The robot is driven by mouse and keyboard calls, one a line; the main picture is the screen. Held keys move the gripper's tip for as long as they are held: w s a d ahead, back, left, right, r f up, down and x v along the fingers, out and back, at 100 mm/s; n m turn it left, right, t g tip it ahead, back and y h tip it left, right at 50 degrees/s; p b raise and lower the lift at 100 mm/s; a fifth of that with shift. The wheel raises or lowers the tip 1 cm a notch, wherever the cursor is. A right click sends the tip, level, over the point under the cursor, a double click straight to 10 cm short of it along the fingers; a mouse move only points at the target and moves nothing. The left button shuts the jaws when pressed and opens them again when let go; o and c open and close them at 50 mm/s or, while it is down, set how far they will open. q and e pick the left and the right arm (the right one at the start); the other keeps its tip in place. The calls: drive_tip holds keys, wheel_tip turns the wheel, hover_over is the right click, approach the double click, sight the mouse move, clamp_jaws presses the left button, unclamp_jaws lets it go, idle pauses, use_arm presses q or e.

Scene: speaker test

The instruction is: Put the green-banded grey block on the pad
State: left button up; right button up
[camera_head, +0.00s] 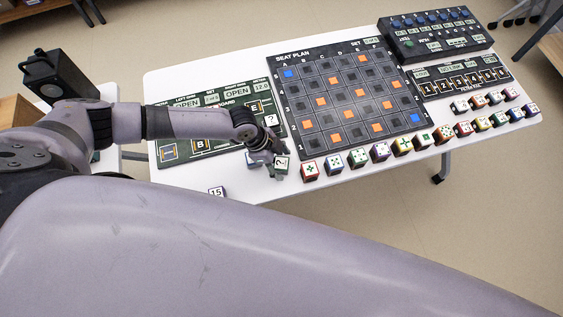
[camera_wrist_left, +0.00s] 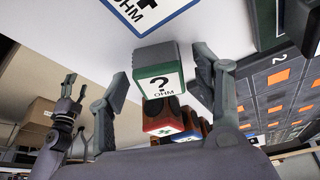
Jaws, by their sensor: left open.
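The grey block with a green band and a "? OHM" face (camera_wrist_left: 158,78) sits between the two fingers of my left gripper (camera_wrist_left: 160,85) in the left wrist view. The fingers stand apart on either side of it. In the head view the block (camera_head: 282,162) is at the tip of my left gripper (camera_head: 272,160), above or on the white table's front part. A green board (camera_head: 222,137) with marked squares lies behind it, partly hidden by my left arm. I cannot tell which square is the pad. My right gripper (camera_wrist_left: 70,92) shows small in the wrist view; its opening is unclear.
A black seat-plan board (camera_head: 322,142) lies right of the gripper. Several coloured blocks line its front, starting with a red one (camera_head: 309,171). A black switch box (camera_head: 437,45) stands back right on the white table (camera_head: 225,75).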

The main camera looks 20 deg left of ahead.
use_arm(q)
drive_tip(key=shift+f, duration=0.2)
drive_tip(key=shift+c, duration=0.6)
drive_tip(key=c, duration=1.3)
drive_tip(key=shift+r, duration=0.1)
